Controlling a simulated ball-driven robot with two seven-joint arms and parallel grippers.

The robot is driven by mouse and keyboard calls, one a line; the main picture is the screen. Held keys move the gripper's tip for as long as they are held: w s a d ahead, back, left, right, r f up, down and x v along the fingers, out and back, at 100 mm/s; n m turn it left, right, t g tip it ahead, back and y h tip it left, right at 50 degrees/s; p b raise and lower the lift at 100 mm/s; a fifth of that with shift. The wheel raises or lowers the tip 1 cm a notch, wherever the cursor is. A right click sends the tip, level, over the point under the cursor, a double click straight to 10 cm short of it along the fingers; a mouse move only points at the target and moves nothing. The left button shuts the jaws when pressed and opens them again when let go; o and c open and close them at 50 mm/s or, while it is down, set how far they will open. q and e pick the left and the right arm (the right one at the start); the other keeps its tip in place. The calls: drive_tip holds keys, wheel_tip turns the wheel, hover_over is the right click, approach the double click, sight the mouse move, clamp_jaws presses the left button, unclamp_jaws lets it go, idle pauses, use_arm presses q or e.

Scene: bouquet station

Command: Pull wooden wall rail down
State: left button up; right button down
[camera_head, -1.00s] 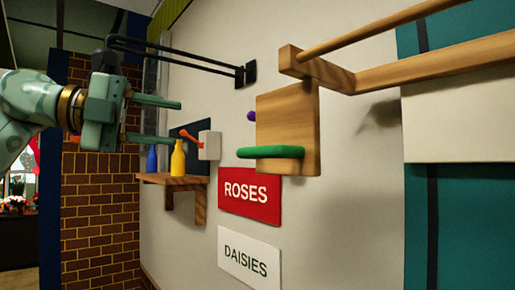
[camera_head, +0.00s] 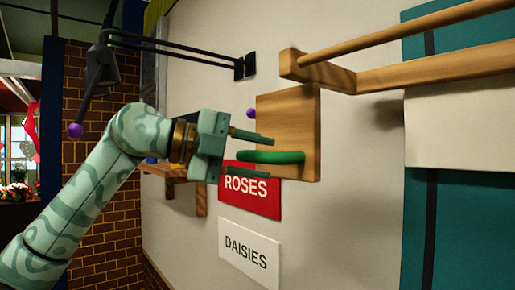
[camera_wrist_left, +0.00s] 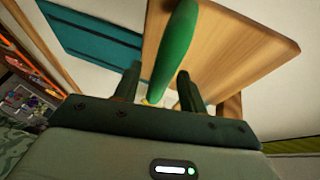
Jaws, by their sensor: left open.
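The wooden rail (camera_head: 425,75), a beam with a round rod above it, is fixed to the wall at the upper right. Left of it and slightly lower, a square wooden board (camera_head: 292,115) carries a green bar (camera_head: 275,157) that points left. My left gripper (camera_head: 240,154) is open at the free end of this bar, one finger above and one below. The left wrist view shows the green bar (camera_wrist_left: 178,45) reaching in between the two fingers; contact cannot be told. The wooden board (camera_wrist_left: 235,45) lies beyond. My right gripper is out of view.
A red ROSES sign (camera_head: 252,190) and a white DAISIES sign (camera_head: 250,245) are on the wall below. A small wooden shelf (camera_head: 198,195) is partly behind my gripper.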

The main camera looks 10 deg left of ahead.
use_arm(q)
drive_tip(key=shift+w+d+f, duration=0.1)
drive_tip(key=shift+w+d, duration=0.1)
drive_tip(key=shift+d, duration=0.05)
drive_tip(key=shift+c, duration=0.2)
clamp_jaws()
wheel_tip(320, 180, down, 39)
drive_tip(key=b, duration=2.4)
drive_tip(key=shift+o, duration=0.2)
unclamp_jaws()
drive_tip(key=shift+a, duration=0.1)
